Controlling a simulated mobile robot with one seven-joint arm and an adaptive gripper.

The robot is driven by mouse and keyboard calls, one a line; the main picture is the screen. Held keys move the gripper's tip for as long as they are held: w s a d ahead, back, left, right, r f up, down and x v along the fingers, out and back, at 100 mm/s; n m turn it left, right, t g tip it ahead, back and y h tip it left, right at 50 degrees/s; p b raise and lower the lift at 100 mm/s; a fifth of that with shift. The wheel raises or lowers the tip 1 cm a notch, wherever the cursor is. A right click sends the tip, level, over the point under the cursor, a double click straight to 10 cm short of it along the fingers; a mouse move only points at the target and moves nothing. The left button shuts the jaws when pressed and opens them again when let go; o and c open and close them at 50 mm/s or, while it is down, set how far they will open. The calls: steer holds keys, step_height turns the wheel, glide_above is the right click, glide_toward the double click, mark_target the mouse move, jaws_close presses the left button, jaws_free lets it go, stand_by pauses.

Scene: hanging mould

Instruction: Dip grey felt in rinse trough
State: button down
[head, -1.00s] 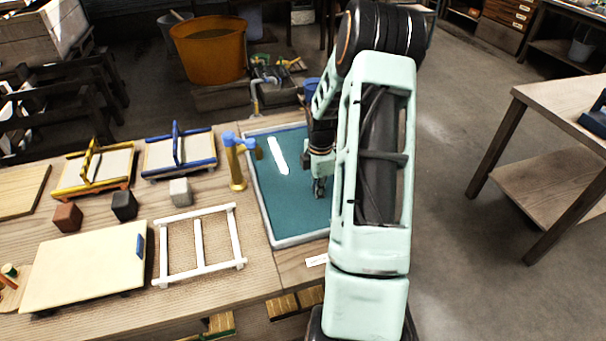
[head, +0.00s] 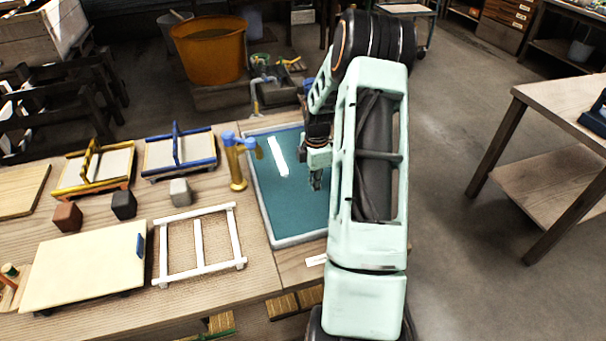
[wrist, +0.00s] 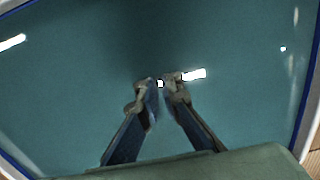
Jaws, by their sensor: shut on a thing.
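The rinse trough (head: 283,238) is a wide basin with a pale rim and teal water, set at the right end of the bench. It fills most of the wrist view (wrist: 60,100). My gripper (head: 317,184) hangs over the right half of the trough, inside its rim. In the wrist view my gripper (wrist: 160,92) has its two fingertips close together, low over the water. The grey felt between them is too small and dark to make out. I cannot tell whether the tips touch the water.
A brass and blue tap (head: 237,165) stands at the trough's left rim. A white frame (head: 199,240), a grey block (head: 180,192), a black block (head: 124,205) and a brown block (head: 67,218) lie to the left. An orange tub (head: 208,50) stands behind.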

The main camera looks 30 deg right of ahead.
steer(key=shift+s+a, duration=0.2)
steer(key=shift+s, duration=0.55)
steer(key=shift+s+a, duration=0.15)
steer(key=shift+s, duration=0.55)
steer(key=shift+r, duration=0.15)
step_height(320, 180, up, 11)
steer(key=p, duration=0.8)
stand_by(0.4)
steer(key=shift+r+p, duration=1.65)
steer(key=shift+r, duration=0.25)
